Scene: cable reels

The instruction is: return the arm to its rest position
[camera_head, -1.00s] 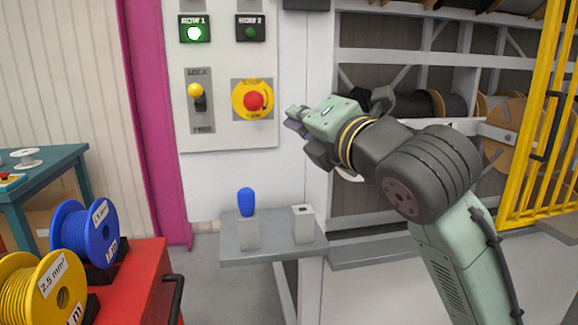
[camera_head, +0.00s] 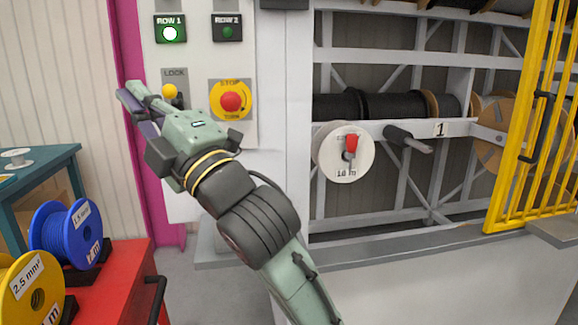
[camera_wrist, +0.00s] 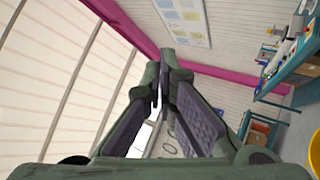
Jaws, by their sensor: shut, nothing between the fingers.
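My arm reaches up and to the left across the head view from the lower middle. My gripper (camera_head: 128,97) is shut and empty, at the left edge of the wall panel beside the yellow-knobbed lock switch (camera_head: 169,91). In the wrist view my gripper's fingers (camera_wrist: 165,68) meet at their tips with nothing between them. They point toward the striped wall and the magenta beam. I cannot tell from the picture how far the fingers are from the panel.
A red stop button (camera_head: 231,102) is just right of my gripper. A white reel (camera_head: 330,152) with a red handle hangs on the rack. A yellow gate (camera_head: 535,120) stands at the right. A red cart (camera_head: 120,285) carries blue (camera_head: 68,236) and yellow (camera_head: 30,290) reels.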

